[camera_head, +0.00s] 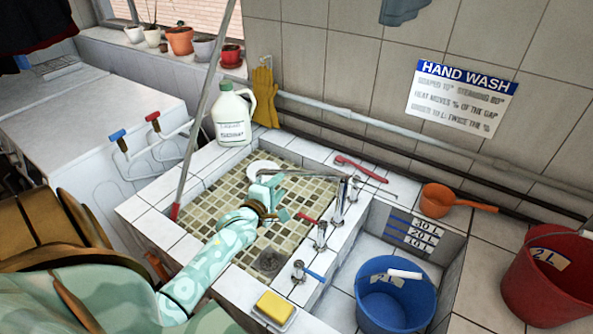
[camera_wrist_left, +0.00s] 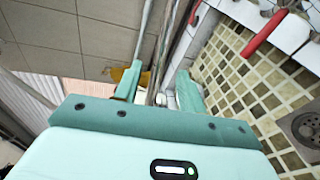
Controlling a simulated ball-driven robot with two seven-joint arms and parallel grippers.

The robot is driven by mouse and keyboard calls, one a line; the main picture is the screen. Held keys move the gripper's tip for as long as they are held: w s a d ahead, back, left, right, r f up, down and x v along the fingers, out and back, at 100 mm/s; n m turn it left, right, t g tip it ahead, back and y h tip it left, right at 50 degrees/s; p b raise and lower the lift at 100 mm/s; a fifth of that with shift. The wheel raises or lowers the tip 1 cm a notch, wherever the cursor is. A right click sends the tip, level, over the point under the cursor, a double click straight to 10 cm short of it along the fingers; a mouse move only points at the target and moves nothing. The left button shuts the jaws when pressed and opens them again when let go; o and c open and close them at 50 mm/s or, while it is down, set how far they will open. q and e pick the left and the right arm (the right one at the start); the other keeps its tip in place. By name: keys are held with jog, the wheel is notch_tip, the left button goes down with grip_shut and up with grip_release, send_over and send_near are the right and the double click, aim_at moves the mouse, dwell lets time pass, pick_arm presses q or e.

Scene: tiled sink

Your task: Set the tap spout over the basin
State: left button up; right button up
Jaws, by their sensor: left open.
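The basin (camera_head: 205,205) is a square sink with beige-brown mosaic tiles and a round drain (camera_head: 268,261). A slim metal tap spout (camera_head: 315,176) runs left from the taps on the right ledge, across the far part of the basin in the picture. My left gripper (camera_head: 266,188) is above the basin near the spout's left end. In the left wrist view its two fingers (camera_wrist_left: 159,88) are apart, and the metal spout (camera_wrist_left: 172,50) appears between or just beyond them. Contact cannot be told. My right gripper is not in view.
Taps with red (camera_head: 308,219) and blue (camera_head: 315,276) levers stand on the right ledge. A soap jug (camera_head: 232,118), red brush (camera_head: 362,168) and yellow sponge (camera_head: 274,307) sit around the rim. A blue bucket (camera_head: 372,306) stands right. A slanted pole (camera_head: 205,105) rises at the basin's left.

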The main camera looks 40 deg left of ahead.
aim_at(291, 175)
pick_arm(q)
jog(key=b+x, duration=0.2)
jog(key=x, duration=0.9)
jog(key=shift+f, duration=0.2)
grip_shut()
